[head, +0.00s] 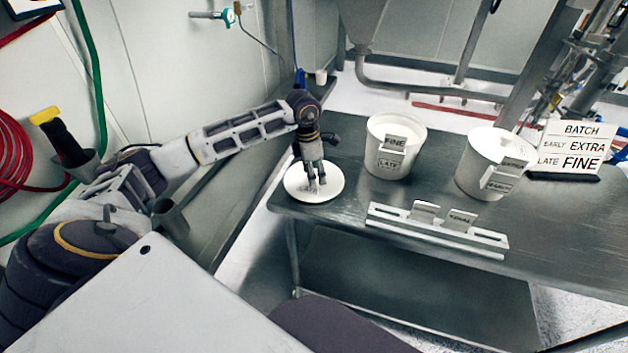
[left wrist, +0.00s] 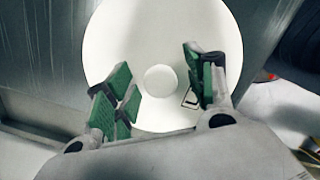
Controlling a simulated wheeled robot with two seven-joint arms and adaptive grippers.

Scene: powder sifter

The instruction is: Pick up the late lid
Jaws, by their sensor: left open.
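A round white lid (head: 302,192) lies flat on the left end of the dark table. In the left wrist view the lid (left wrist: 120,50) fills the middle, with a small round knob (left wrist: 161,80) at its centre. My left gripper (head: 314,184) points down over the lid. In the left wrist view its green-padded fingers (left wrist: 160,90) are spread open on either side of the knob. I cannot tell whether they touch the lid. A white bucket (head: 402,165) labelled "FINE" and "LATE" stands just right of the lid. My right gripper is not in view.
A second white bucket (head: 468,168) with label tags stands further right. A pale rack (head: 437,231) with two tags lies along the table's front edge. A metal pipe (head: 425,88) runs behind the table.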

